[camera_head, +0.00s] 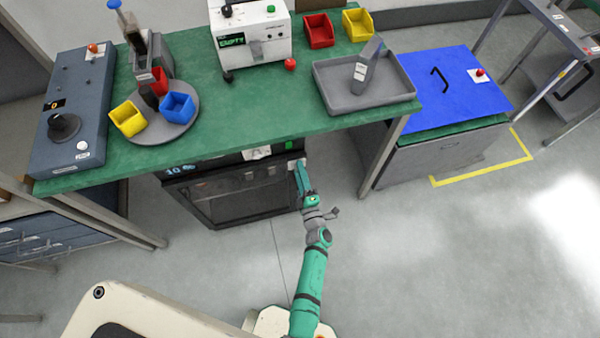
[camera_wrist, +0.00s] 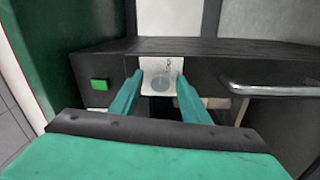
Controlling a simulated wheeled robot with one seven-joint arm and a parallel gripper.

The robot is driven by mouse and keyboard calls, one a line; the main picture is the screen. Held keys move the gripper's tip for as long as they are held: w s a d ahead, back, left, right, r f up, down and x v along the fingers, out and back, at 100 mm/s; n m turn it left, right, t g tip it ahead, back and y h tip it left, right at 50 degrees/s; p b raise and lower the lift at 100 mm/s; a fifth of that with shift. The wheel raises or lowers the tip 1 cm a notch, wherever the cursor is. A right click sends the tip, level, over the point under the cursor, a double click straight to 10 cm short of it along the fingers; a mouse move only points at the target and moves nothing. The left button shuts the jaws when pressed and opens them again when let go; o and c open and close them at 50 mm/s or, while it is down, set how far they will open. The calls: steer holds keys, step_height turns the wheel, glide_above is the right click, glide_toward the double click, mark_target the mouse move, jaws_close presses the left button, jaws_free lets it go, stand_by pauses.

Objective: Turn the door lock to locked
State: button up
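The door lock (camera_wrist: 161,83) shows in the wrist view as a pale round piece on a small white plate, set in a dark panel. My gripper (camera_wrist: 160,78) is open, with its two green fingers spread to the left and right of the lock. I cannot tell whether either finger touches it. In the head view my gripper (camera_head: 300,180) is at the right front corner of the dark cabinet (camera_head: 245,192) under the bench. The gripper mostly hides the lock there. The cabinet door looks shut.
A green square button (camera_wrist: 99,84) is left of the lock and a metal bar handle (camera_wrist: 270,90) is right of it in the wrist view. The green bench top (camera_head: 230,135) overhangs the cabinet. A bench leg (camera_head: 382,155) stands to the right. The floor in front is clear.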

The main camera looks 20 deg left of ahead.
steer(key=shift+d, duration=0.2)
steer(key=v, duration=1)
steer(key=shift+s+d, duration=0.15)
steer(key=shift+s, duration=0.2)
steer(key=shift+f, duration=0.1)
steer(key=s+d+r+m+t+h, duration=0.1)
steer(key=s+d+r+m+h, duration=0.3)
steer(key=s, duration=0.3)
steer(key=s+d+r+m+t+h, duration=0.1)
steer(key=s+d+r+m+h, duration=0.1)
steer(key=s+d+r+m, duration=0.35)
steer(key=s+d+r+m+g+h, duration=0.1)
steer(key=s+r+m+h, duration=0.3)
steer(key=s+r+m, duration=0.9)
step_height(320, 180, up, 2)
steer(key=shift+s+r+m+g, duration=0.2)
steer(key=shift+s+m+g, duration=0.2)
steer(key=shift+s, duration=0.2)
